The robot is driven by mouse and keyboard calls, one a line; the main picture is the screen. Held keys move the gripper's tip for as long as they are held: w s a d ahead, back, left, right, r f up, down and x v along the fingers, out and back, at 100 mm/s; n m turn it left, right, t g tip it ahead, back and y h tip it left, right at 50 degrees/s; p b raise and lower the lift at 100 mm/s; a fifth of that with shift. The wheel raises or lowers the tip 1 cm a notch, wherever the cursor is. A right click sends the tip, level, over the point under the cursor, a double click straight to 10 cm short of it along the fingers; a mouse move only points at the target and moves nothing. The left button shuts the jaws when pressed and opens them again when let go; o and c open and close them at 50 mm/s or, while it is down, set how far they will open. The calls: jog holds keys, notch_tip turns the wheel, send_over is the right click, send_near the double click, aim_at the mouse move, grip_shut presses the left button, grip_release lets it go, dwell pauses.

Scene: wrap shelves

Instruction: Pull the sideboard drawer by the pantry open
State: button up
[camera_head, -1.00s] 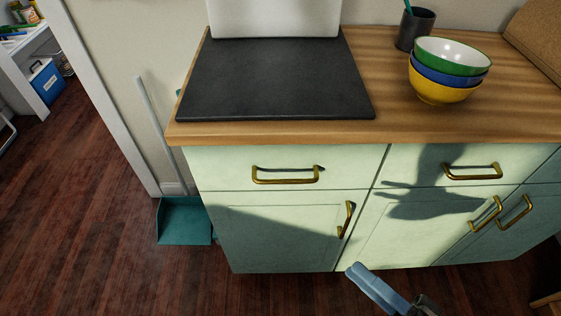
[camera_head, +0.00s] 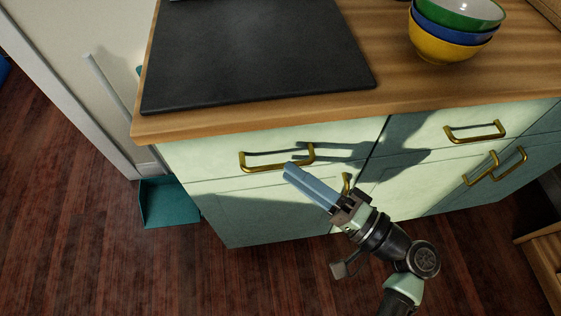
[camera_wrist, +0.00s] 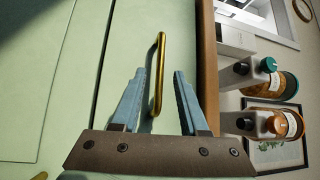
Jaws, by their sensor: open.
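The sideboard (camera_head: 290,215) has pale green fronts. Its left drawer (camera_head: 205,157), on the doorway side, looks closed and has a brass bar handle (camera_head: 277,160). My gripper (camera_head: 292,170) is open and empty in front of this drawer, close to the right part of the handle. In the wrist view the handle (camera_wrist: 158,75) runs upright between the two blue fingers of my gripper (camera_wrist: 160,73). Whether the fingers touch it I cannot tell.
A dark slab (camera_head: 255,55) and stacked bowls (camera_head: 450,40) stand on the wooden top. The right drawer handle (camera_head: 475,132) and door handles (camera_head: 480,169) stick out to the right. A teal dustpan (camera_head: 170,203) stands on the floor at left.

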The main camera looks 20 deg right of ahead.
aim_at(281, 164)
jog(key=shift+x, duration=1.95)
grip_shut()
